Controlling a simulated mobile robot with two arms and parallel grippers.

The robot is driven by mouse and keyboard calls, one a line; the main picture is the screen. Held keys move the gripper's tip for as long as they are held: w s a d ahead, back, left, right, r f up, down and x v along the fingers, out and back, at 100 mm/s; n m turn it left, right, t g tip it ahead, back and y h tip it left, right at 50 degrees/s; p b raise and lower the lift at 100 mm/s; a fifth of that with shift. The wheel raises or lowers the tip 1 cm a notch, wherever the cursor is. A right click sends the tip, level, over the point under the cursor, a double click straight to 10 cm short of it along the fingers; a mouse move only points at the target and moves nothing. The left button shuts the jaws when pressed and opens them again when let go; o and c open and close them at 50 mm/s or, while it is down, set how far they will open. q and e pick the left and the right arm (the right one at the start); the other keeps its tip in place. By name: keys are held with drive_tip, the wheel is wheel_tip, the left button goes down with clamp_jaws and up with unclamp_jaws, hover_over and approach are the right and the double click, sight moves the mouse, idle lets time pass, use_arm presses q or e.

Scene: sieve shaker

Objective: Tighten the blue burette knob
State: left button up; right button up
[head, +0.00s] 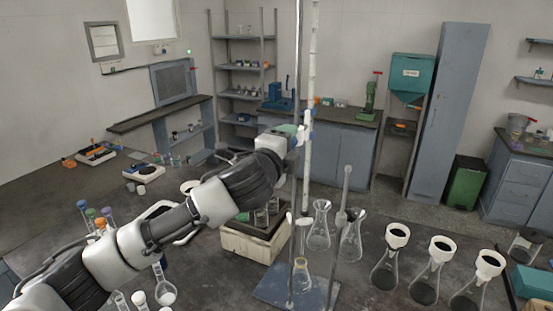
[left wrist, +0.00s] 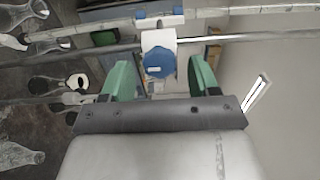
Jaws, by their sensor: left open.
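The blue burette knob (left wrist: 158,63) sits on a white clamp block in the left wrist view. My left gripper (left wrist: 160,60) is open, with one green finger on each side of the knob and a visible gap to it on both sides. In the head view my left gripper (head: 290,131) is at the tall white burette (head: 308,75) and its metal stand rod (head: 298,60); the knob is hard to make out there. My right gripper is not in view.
The stand's blue-grey base (head: 318,297) is on the dark bench with a flask (head: 301,277) on it. Glass flasks (head: 319,228) stand close to the rod. Several funnel-topped flasks (head: 431,265) stand to the right.

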use_arm(q)
drive_tip(key=b+v, duration=0.3)
drive_tip(key=v, duration=0.6)
drive_tip(key=shift+s+b, duration=0.2)
drive_tip(key=shift+b, duration=0.2)
drive_tip(key=shift+f, duration=0.1)
